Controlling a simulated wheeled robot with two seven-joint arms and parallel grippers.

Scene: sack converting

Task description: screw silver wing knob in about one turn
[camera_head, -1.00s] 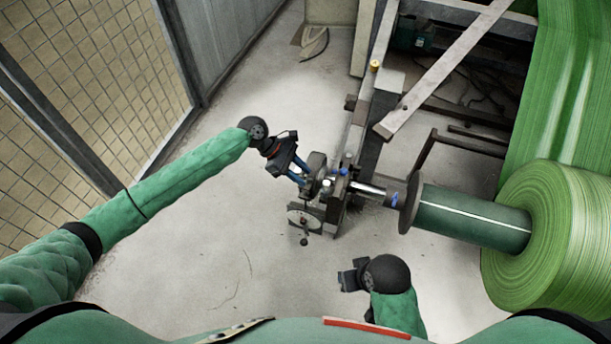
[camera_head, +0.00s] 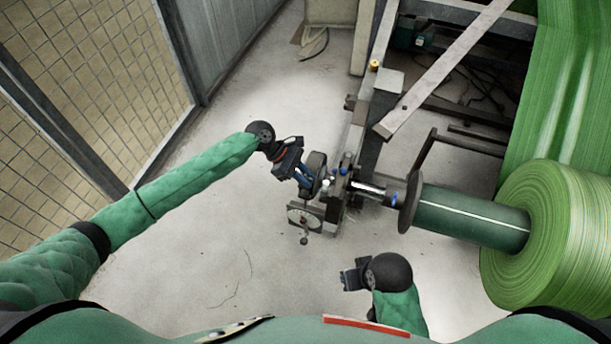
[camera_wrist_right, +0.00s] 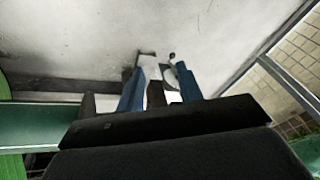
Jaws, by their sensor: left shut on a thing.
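My left gripper (camera_head: 307,182) reaches in from the left to the dark bracket assembly (camera_head: 334,190) at the end of the roll shaft. Its blue fingers are close together at the assembly's left side, shut on the silver wing knob. The knob itself is hidden by the fingers and too small to make out. My right gripper (camera_head: 346,279) hangs lower in the head view, apart from the machine. In the right wrist view its two blue fingers (camera_wrist_right: 158,95) stand apart with nothing held between them.
The shaft leads right to a green roll (camera_head: 560,240). A mesh fence (camera_head: 90,80) stands at the left. The floor (camera_head: 220,240) between is clear.

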